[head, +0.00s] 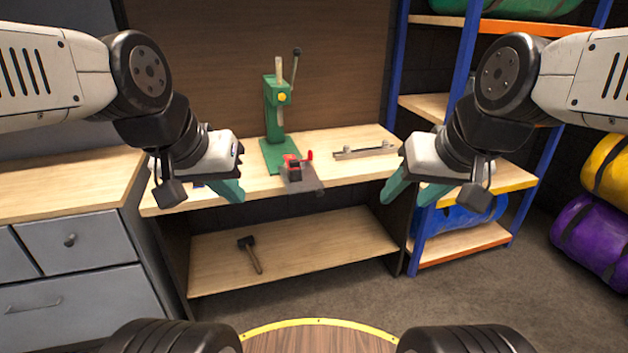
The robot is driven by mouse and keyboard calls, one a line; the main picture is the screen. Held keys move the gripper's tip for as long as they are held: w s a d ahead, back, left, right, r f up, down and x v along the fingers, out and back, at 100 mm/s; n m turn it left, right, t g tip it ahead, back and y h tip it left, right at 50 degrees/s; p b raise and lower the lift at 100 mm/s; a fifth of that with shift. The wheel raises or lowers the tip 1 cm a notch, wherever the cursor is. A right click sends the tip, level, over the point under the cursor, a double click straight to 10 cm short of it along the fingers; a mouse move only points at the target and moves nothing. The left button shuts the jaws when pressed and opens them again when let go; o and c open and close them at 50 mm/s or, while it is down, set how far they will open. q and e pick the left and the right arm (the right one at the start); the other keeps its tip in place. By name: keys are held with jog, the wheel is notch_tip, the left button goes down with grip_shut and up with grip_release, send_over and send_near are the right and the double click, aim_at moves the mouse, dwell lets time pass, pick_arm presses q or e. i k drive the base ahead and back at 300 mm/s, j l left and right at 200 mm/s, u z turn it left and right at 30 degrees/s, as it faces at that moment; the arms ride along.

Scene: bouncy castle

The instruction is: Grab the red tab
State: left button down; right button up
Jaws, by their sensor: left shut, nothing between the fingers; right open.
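A small red tab (308,155) sticks up from a grey-and-red clamp-like device (300,176) at the front edge of the wooden workbench (346,167). My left gripper (232,192) has teal fingers, is shut and empty, and hangs in front of the bench's left part, left of the red tab. My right gripper (402,195) has teal fingers apart and empty. It hangs at the bench's right front, right of the red tab. Neither gripper touches the tab.
A green press (276,115) stands behind the device. A metal bar (365,151) lies at right on the bench. A black mallet (251,252) lies on the lower shelf. Grey drawers (80,255) stand left, a blue-framed rack (450,175) right. Bench space between device and bar is clear.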

aim_at(292, 163)
jog(key=i+j+u, duration=0.25)
jog(key=i, duration=0.3)
jog(key=i+u, duration=0.3)
jog(key=i, duration=0.25)
